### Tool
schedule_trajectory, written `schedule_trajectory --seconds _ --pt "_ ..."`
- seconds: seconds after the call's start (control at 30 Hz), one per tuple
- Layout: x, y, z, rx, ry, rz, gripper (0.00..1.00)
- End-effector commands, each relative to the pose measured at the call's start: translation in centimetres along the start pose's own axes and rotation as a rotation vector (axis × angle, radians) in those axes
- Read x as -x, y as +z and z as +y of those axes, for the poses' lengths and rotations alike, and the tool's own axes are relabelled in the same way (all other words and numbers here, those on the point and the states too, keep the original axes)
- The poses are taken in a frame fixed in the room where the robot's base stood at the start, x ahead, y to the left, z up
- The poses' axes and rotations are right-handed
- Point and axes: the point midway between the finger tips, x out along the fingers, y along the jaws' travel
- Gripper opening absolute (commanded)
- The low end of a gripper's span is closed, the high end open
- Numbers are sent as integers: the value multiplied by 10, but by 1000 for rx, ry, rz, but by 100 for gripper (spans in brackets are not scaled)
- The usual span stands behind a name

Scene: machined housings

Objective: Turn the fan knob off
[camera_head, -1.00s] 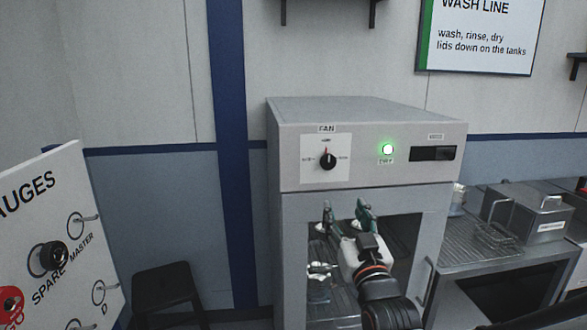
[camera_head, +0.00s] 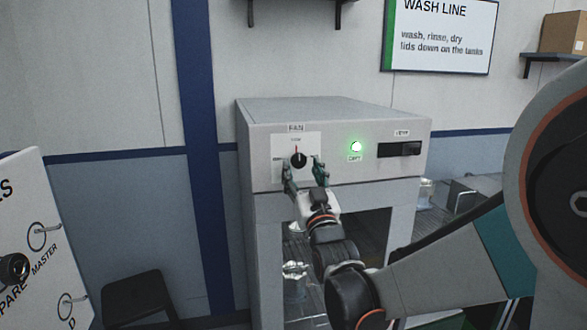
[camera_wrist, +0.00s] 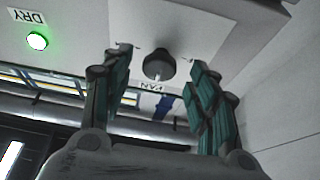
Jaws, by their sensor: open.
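The fan knob (camera_head: 298,160) is a black round knob on a white plate under the label FAN, at the upper left of the grey cabinet front. Its red pointer is up, toward the top mark. My gripper (camera_head: 304,164) is open, with its two green fingers at the lower left and right of the knob. In the wrist view the knob (camera_wrist: 158,64) shows between the open fingers (camera_wrist: 157,62), near their tips. The fingers look apart from it, though I cannot tell the exact gap.
A lit green lamp (camera_head: 355,147) labelled DRY and a dark display (camera_head: 399,149) are right of the knob. The cabinet (camera_head: 330,107) has an open front below.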

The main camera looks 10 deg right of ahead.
Motion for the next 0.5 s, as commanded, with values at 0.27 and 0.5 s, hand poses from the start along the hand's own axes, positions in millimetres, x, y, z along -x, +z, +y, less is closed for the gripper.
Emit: schedule_trajectory --seconds 0.27,0.5 --pt "-23 0 0 0 0 0 54" --pt "-25 0 0 0 0 0 54"
